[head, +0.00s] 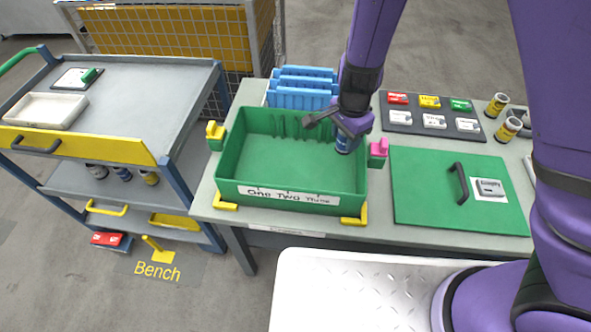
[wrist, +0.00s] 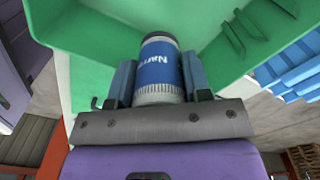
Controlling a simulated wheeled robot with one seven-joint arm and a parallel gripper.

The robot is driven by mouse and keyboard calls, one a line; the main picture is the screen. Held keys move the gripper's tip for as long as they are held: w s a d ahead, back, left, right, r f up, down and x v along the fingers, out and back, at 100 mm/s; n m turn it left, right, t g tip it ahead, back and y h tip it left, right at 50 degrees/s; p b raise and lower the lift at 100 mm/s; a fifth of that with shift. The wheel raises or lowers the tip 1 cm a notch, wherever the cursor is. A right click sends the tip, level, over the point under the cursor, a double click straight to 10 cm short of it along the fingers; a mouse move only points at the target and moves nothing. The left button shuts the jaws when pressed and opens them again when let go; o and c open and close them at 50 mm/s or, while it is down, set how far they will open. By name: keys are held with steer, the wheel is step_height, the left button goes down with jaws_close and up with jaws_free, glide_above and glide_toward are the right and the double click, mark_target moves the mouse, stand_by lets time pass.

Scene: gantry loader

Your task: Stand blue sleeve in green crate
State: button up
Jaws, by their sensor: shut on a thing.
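The green crate (head: 262,200) stands on the bench with a label on its front wall, and its visible floor is bare. My gripper (head: 347,132) is over the crate's right end, shut on the blue sleeve (head: 346,144). I cannot tell whether the sleeve's lower end touches the crate floor.
A green lid (head: 425,200) with a black handle lies to the right of the crate. Blue bins (head: 303,88) stand behind it. A pink clip (head: 378,150) and a yellow clip (head: 215,133) flank the crate. A tray of labelled blocks (head: 432,125) and yellow-labelled sleeves (head: 507,129) are at the right.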

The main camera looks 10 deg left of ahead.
step_height(320, 180, down, 11)
steer(key=shift+s+f, duration=0.1)
stand_by(0.5)
steer(key=o, duration=1.1)
step_height(320, 180, up, 11)
steer(key=shift+r, duration=0.6)
